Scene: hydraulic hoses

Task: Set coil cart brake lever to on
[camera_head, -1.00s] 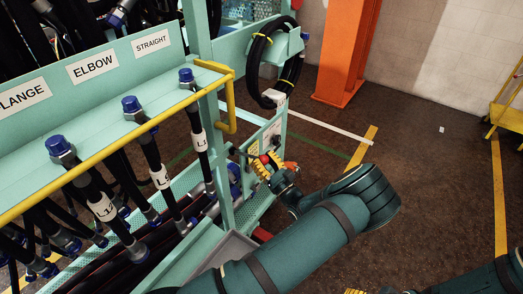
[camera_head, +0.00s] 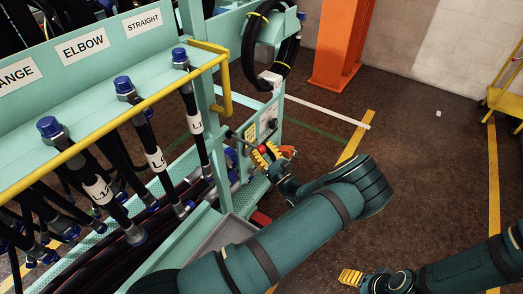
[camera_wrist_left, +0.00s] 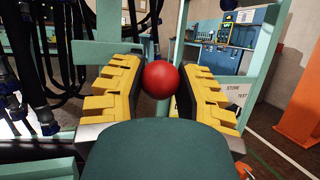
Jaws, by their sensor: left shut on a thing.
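The coil cart (camera_head: 215,150) is a pale green steel frame at the left of the head view. Its brake lever ends in a red ball knob (camera_head: 264,149), low at the cart's near end. My left gripper (camera_head: 268,154) has its yellow fingers around this knob. In the left wrist view the red knob (camera_wrist_left: 160,79) sits between the two yellow fingers, which hide little of it. The lever's shaft is mostly hidden. My right gripper (camera_head: 350,277) shows at the bottom edge, away from the cart, with yellow fingers partly cut off.
Hoses with blue caps (camera_head: 123,85) hang along the cart rack behind a yellow rail (camera_head: 150,108). A black hose coil (camera_head: 268,50) hangs at the cart's end. An orange column (camera_head: 343,45) and yellow steps (camera_head: 505,100) stand behind.

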